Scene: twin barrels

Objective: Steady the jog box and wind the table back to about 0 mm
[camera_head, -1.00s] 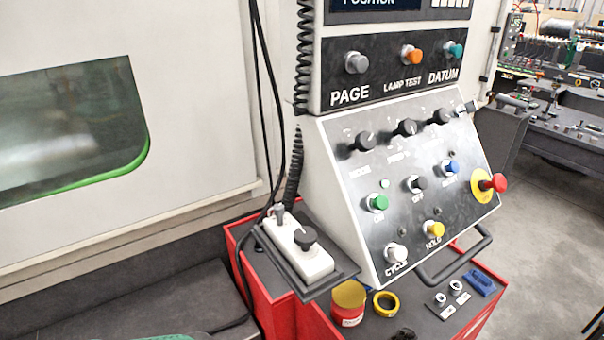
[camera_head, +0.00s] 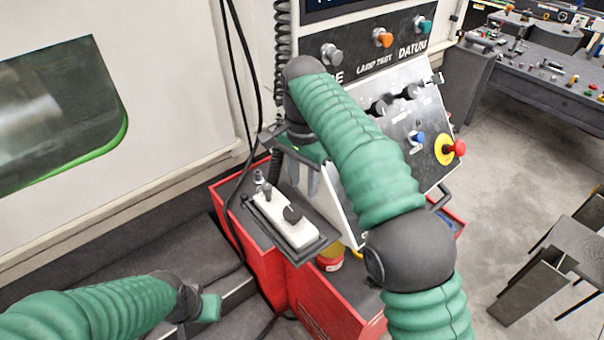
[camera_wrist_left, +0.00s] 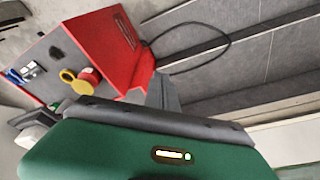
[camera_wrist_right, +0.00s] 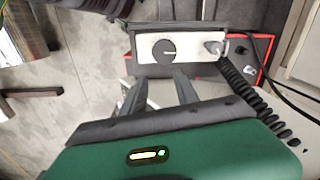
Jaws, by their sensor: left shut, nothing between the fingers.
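The jog box (camera_head: 270,212) is a white box with a black round knob (camera_head: 293,213) and a small lever switch at its far end. It sits on a dark tray on the red cabinet. In the right wrist view the jog box (camera_wrist_right: 194,47) lies just ahead of the fingers. My right gripper (camera_head: 305,188) points down above and behind the box; its fingers (camera_wrist_right: 160,80) are apart and empty. My left gripper is low at the left in the head view, its fingertips unclear; in the left wrist view its fingers (camera_wrist_left: 162,93) are together, pointing toward the red cabinet.
The control panel (camera_head: 425,120) with its red stop button (camera_head: 459,148) stands right behind my right arm. Black cables (camera_head: 243,90) hang left of the box. The red cabinet (camera_head: 255,255) carries a yellow-lidded tin (camera_wrist_left: 88,78). Position readout digits are out of view.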

